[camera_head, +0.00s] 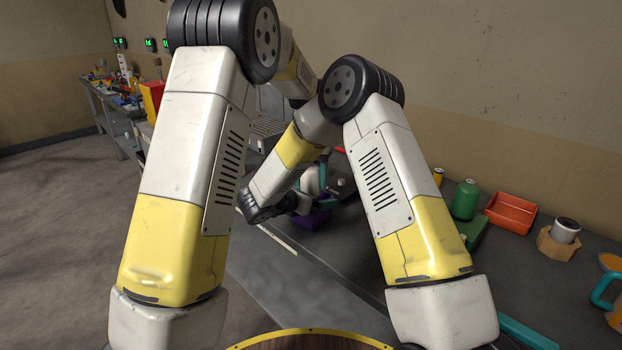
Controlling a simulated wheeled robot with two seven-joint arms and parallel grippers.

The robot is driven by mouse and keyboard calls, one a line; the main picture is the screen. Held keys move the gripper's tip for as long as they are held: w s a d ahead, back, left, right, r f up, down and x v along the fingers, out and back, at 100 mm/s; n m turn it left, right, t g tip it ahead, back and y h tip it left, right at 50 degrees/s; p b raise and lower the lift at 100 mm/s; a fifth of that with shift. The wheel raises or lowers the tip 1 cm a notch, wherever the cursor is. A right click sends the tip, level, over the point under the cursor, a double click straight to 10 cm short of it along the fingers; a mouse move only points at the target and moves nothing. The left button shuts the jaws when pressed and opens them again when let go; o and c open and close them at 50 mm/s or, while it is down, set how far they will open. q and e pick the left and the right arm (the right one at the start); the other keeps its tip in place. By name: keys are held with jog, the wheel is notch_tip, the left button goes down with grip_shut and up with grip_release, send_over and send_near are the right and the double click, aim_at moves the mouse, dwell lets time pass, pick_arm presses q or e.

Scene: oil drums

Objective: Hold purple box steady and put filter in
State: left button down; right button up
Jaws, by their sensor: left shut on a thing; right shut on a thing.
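The purple box (316,218) sits on the dark workbench near the middle of the view, mostly covered by my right arm's wrist and gripper. My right gripper (302,204) reaches to the box from the left and is shut on it; its fingertips are hard to make out. My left arm comes up from the left and passes behind my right arm's elbow, which hides its gripper. A small pale thing and a teal piece (324,168) show just above the box. I cannot tell whether the pale thing is the filter.
On the bench to the right are a green bottle (465,199), a red-orange tray (511,212), a grey cylinder in a tan hexagonal holder (558,247) and a teal-handled thing (603,290). A cluttered side bench (105,98) stands at the far left. The bench front is clear.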

pick_arm(q)
jog(key=shift+f, duration=0.85)
jog(key=shift+f, duration=0.2)
jog(key=shift+f, duration=0.2)
jog(key=shift+c, duration=2.3)
grip_release()
pick_arm(e)
jog(key=shift+o, duration=0.2)
